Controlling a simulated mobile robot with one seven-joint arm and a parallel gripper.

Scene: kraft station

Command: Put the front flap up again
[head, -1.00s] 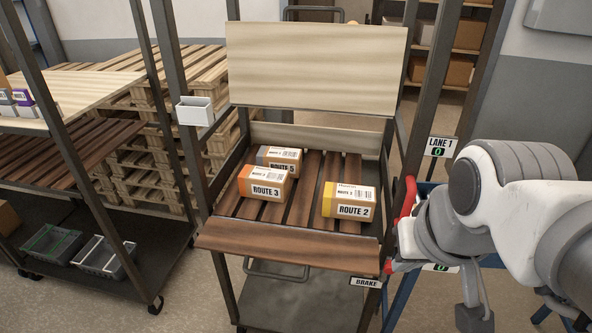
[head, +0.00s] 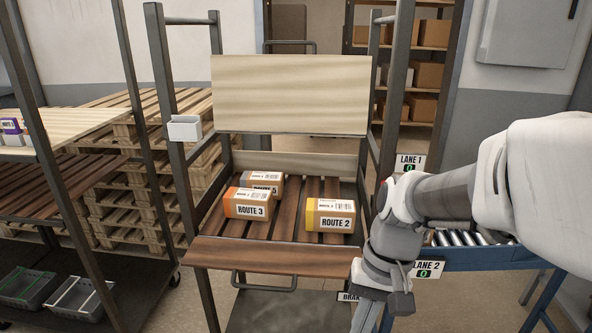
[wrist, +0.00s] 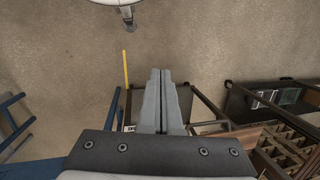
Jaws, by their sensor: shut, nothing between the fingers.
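The front flap (head: 270,257) is a brown wooden board at the front of the slatted cart shelf (head: 285,213). In the head view it is folded down and leans outward, with its broad face showing.
Boxes marked Route 2 (head: 330,215), Route 3 (head: 252,203) and Route 5 (head: 262,182) rest on the shelf. A pale upright panel (head: 291,94) stands above. A blue roller conveyor (head: 480,257) is at right, another cart at left. Cart posts flank the shelf.

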